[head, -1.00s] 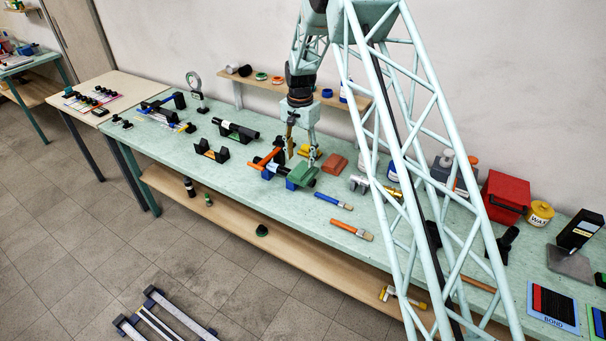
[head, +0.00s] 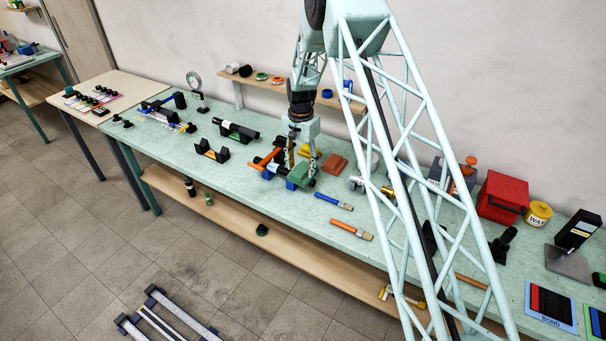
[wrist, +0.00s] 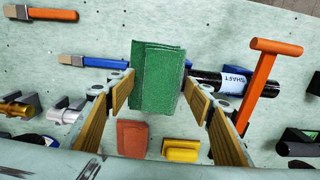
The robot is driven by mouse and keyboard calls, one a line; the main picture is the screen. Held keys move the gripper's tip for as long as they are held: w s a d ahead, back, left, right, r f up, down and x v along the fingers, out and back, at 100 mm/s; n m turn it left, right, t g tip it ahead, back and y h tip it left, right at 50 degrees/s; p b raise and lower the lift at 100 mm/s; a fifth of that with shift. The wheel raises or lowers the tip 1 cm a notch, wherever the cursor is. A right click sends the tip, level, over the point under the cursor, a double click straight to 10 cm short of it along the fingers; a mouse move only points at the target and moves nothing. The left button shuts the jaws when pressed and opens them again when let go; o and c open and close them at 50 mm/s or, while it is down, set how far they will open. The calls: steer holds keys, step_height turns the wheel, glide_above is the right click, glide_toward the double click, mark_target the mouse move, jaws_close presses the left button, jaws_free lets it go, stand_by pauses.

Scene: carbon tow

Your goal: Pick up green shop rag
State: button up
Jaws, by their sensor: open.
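The green shop rag (wrist: 157,62) is a folded pad in the middle of the wrist view. In the head view it (head: 300,173) lies on the bench, directly below my gripper, with something blue at its near side. My gripper (wrist: 158,96) is open, with one finger on each side of the rag's lower half. In the head view my gripper (head: 301,165) points down over the rag and partly covers it. I cannot tell whether the fingers touch the rag.
An orange T-handled tool (wrist: 262,80) and a black shaft (wrist: 222,80) lie close right of the rag in the wrist view. A red-orange folded pad (wrist: 131,138) and a yellow object (wrist: 181,150) are below. Two brushes (head: 333,201) (head: 351,230) lie on the bench.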

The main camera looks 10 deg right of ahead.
mark_target(301, 169)
stand_by(0.3)
steer(key=c, duration=0.9)
steer(key=shift+r, duration=0.15)
steer(key=shift+r+b, duration=0.45)
steer(key=shift+r, duration=1.25)
steer(key=s+r+b, duration=0.1)
steer(key=s+b, duration=0.1)
steer(key=s, duration=1.4)
steer(key=shift+r, duration=0.15)
